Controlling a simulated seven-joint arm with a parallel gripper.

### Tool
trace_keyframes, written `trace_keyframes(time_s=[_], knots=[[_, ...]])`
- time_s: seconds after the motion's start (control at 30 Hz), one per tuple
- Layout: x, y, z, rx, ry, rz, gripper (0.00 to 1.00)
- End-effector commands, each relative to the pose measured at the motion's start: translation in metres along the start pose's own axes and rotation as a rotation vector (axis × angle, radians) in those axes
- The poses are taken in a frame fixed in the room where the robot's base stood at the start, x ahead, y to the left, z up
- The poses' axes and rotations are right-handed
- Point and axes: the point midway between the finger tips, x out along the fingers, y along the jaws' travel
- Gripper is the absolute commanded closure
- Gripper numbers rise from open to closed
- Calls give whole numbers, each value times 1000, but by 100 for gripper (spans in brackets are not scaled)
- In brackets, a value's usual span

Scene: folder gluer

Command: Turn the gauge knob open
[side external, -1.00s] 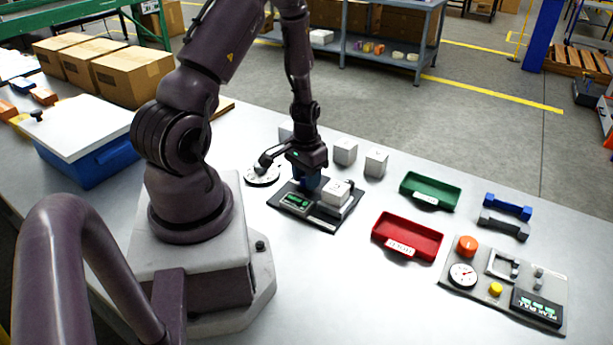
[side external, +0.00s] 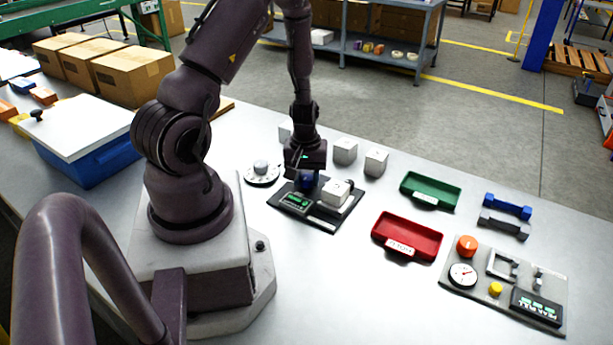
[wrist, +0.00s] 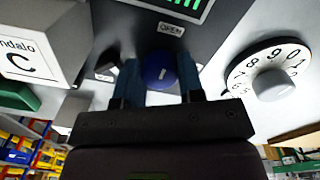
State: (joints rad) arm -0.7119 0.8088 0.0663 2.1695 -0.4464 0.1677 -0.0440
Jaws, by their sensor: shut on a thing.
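The gauge knob (wrist: 159,72) is round and blue, with a white mark on top. It sits on the black gauge base (wrist: 215,30) beside a small OPEN label (wrist: 171,29). My gripper (wrist: 159,78) is shut on it, with one blue finger on each side. In the side external view my gripper (side external: 306,176) points down over the knob, which is mostly hidden there. The gauge base (side external: 327,222) lies flat on the table with a green-lit display (side external: 297,201) at its front left.
A white block (side external: 336,192) marked with lettering sits on the base right of my gripper. A numbered dial (side external: 262,174) lies close on the left. White cubes (side external: 345,151) stand behind. Red (side external: 407,238) and green (side external: 430,191) trays lie to the right.

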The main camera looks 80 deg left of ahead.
Motion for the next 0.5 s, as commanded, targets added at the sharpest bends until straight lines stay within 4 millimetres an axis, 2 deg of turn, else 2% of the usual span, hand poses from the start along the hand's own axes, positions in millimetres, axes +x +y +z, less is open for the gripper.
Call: trace_keyframes(time_s=[0.5], knots=[[-1, 0, 0, -34, -1, 0, 88]])
